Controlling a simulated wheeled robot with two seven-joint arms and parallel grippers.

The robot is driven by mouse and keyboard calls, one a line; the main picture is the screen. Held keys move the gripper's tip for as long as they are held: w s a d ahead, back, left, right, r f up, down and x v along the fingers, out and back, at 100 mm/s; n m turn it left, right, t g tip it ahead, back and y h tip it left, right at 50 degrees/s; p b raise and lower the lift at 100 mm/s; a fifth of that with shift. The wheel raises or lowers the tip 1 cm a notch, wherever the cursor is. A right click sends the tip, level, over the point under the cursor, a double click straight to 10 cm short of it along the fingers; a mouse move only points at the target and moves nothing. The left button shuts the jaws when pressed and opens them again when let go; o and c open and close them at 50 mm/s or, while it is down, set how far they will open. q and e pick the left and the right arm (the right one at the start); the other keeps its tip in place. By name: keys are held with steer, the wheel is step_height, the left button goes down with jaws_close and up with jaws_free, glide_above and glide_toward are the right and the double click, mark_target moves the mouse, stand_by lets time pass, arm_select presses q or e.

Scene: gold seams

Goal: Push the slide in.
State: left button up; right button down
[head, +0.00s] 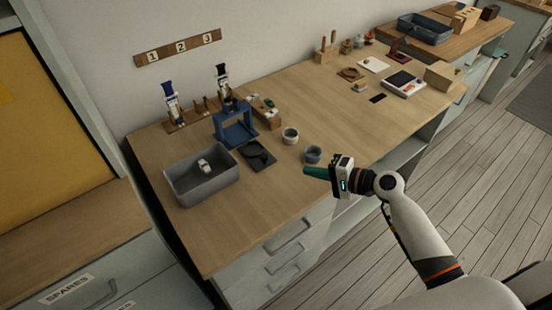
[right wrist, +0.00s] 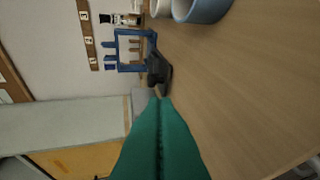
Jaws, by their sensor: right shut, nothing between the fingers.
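A blue frame (head: 233,130) stands upright on the wooden table, with a dark device in or behind it. A flat black piece (head: 257,155), likely the slide, lies in front of it and to its right, sticking out toward the table's front. The right wrist view shows the blue frame (right wrist: 121,50) and the black piece (right wrist: 159,69) beyond the fingertips. My right gripper (head: 306,170) has green fingers, shut and empty, right of the black piece and apart from it. Its fingers also show in the wrist view (right wrist: 160,104). My left gripper is out of view.
Two small cups, one pale (head: 290,135) and one blue-grey (head: 313,155), stand between the frame and my right gripper. A grey bin (head: 183,196) holding a small white object stands left. The table's front (head: 245,230) is clear.

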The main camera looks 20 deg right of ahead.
steer(key=p, duration=0.2)
glide_toward(262, 151)
steer(key=a, duration=0.3)
steer(key=shift+s+a+f, duration=0.1)
steer(key=shift+s+f, duration=0.25)
steer(key=shift+s, duration=0.05)
steer(key=shift+w+a+f, duration=0.1)
steer(key=shift+w+a, duration=0.3)
steer(key=shift+w, duration=0.05)
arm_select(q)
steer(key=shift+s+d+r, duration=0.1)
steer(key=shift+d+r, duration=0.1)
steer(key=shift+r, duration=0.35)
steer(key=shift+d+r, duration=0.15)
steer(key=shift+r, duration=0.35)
